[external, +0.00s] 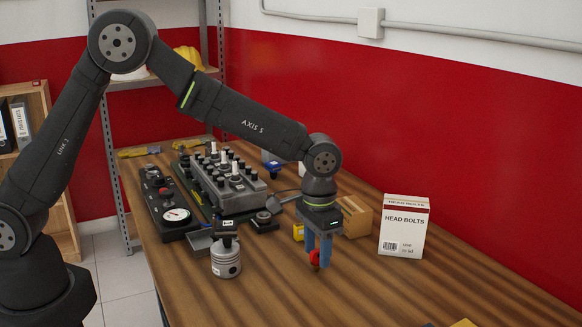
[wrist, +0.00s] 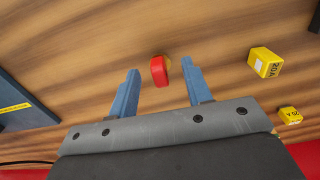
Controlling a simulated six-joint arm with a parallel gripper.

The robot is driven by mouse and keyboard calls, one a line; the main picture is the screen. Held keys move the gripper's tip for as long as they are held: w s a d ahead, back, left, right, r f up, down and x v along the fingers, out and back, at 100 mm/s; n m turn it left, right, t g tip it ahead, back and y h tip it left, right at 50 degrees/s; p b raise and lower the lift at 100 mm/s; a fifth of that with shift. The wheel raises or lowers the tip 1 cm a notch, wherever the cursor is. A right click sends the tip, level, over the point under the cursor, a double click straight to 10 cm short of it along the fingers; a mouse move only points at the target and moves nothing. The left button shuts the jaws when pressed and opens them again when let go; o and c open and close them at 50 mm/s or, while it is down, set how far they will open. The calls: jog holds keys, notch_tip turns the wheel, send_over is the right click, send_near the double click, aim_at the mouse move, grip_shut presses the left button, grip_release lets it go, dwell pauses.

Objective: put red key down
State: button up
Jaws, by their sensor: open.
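The red key (wrist: 158,71) shows in the wrist view between my two blue fingertips, closer to the right one, with a gap to the left one. My gripper (wrist: 160,68) is open, with its fingers spread on either side of the key. In the external view my gripper (external: 319,264) points straight down low over the wooden table, and the red key (external: 315,257) shows at its fingertips, partly hidden by the fingers. I cannot tell whether the key touches the right finger or rests fully on the table.
A yellow block marked 20A (wrist: 265,62) and a second yellow block (wrist: 290,115) lie at the right in the wrist view. The table's front right is mostly clear.

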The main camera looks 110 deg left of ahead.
aim_at(317, 251)
jog(key=shift+o, duration=1)
notch_tip(317, 251, up, 10)
jog(key=shift+f, duration=0.1)
